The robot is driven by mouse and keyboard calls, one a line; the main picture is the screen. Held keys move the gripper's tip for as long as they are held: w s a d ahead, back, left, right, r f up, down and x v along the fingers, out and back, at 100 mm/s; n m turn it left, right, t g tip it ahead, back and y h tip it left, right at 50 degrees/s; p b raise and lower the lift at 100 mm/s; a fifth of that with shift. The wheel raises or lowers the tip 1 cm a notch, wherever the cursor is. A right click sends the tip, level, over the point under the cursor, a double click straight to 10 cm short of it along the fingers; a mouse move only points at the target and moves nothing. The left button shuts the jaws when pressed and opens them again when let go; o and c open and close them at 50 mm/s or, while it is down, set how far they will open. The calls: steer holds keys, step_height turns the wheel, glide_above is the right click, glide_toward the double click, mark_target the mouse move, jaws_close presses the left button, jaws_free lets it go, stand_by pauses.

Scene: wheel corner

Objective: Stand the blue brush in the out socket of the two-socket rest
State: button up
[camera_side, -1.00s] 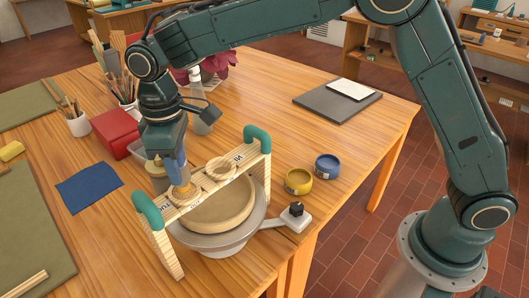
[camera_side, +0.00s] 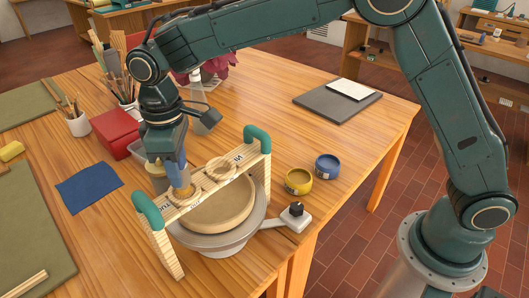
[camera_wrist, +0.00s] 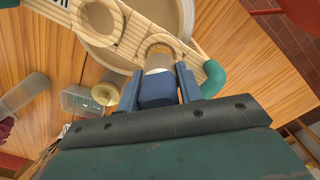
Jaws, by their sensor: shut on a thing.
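My gripper (camera_wrist: 158,92) is shut on the blue brush (camera_wrist: 158,95), with one finger on each side of its blue part. The brush points down, and its tan lower end meets the out socket (camera_wrist: 160,42) ring. The out socket also shows in the side view (camera_side: 194,197), at the nearer left part of the two-socket rest (camera_side: 225,188). How deep the tip sits inside the ring is hidden. The other socket (camera_side: 221,166), by the IN mark, is empty; it also shows in the wrist view (camera_wrist: 101,17).
The rest has green end caps (camera_side: 147,209) and bridges a wheel basin (camera_side: 217,238) with a round tan disc. A yellow pot (camera_side: 298,181) and a blue pot (camera_side: 327,166) stand to the right. A red box (camera_side: 116,132) and a blue cloth (camera_side: 89,187) lie left.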

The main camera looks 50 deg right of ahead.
steer(key=shift+f, duration=1.9)
steer(key=o, duration=1.5)
steer(key=shift+o, duration=0.2)
steer(key=shift+r, duration=0.15)
steer(key=shift+r, duration=3.35)
